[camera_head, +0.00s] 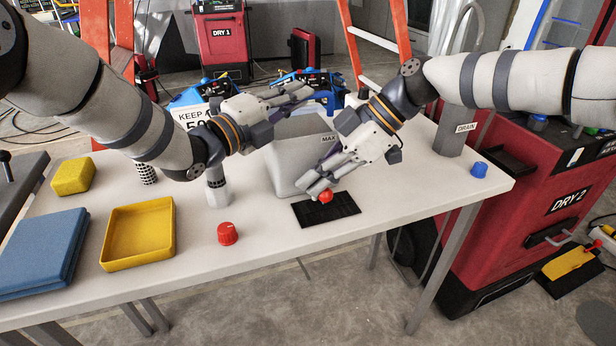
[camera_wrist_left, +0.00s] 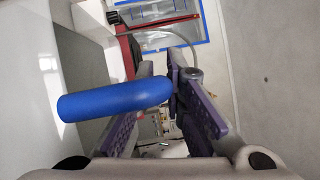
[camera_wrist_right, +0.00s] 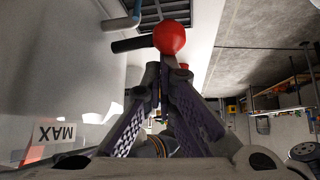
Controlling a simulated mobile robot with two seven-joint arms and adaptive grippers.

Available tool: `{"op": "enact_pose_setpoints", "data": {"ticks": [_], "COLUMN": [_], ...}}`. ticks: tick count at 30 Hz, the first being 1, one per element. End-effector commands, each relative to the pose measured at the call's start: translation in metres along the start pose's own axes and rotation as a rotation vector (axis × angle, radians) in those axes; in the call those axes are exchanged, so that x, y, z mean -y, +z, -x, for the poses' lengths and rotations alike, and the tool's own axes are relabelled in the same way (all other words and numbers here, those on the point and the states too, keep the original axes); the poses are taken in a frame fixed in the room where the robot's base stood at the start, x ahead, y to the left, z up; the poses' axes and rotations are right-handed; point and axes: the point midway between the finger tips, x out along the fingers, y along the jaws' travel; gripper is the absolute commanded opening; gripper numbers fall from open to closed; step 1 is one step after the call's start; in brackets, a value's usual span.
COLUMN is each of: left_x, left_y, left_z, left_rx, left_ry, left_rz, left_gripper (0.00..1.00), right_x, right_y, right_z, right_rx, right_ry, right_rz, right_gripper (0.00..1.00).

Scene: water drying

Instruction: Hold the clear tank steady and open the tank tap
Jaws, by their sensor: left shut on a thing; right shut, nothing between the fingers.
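The clear tank (camera_head: 285,165), greyish and marked MAX, stands on the white table behind the black drain grate (camera_head: 345,207). My left gripper (camera_head: 303,92) is above the tank's top. In the left wrist view its fingers are shut on a blue bar handle (camera_wrist_left: 115,99). The red ball knob of the tap (camera_head: 326,197) is low at the tank's front, over the grate. My right gripper (camera_head: 318,190) is shut and empty with its tips at the knob. In the right wrist view the red knob (camera_wrist_right: 172,38) is just beyond the tips; contact is unclear.
A grey bottle (camera_head: 217,190) stands near my left forearm. A grey DRAIN box (camera_head: 450,140) and blue cap (camera_head: 479,169) are on the right.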

Motion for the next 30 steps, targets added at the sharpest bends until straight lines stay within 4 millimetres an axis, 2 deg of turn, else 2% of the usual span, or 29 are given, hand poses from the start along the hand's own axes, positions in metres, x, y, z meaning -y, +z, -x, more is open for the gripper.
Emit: {"op": "enact_pose_setpoints", "data": {"ticks": [5, 19, 30], "left_x": [-0.001, 0.0, 0.0], "left_y": [0.0, 0.001, 0.001], "left_z": [0.0, 0.0, 0.0], "left_rx": [0.001, 0.001, 0.001], "left_ry": [0.001, 0.001, 0.001], "left_rz": [-0.001, -0.001, -0.001], "left_gripper": [0.0, 0.0, 0.0], "right_x": [0.0, 0.0, 0.012], "right_y": [0.005, 0.01, 0.017], "right_z": [0.004, 0.008, 0.015], "right_rx": [0.0, 0.0, 0.0], "right_ry": [-0.068, -0.069, -0.068], "right_rz": [0.073, 0.071, 0.071], "right_gripper": [0.0, 0.0, 0.0]}}
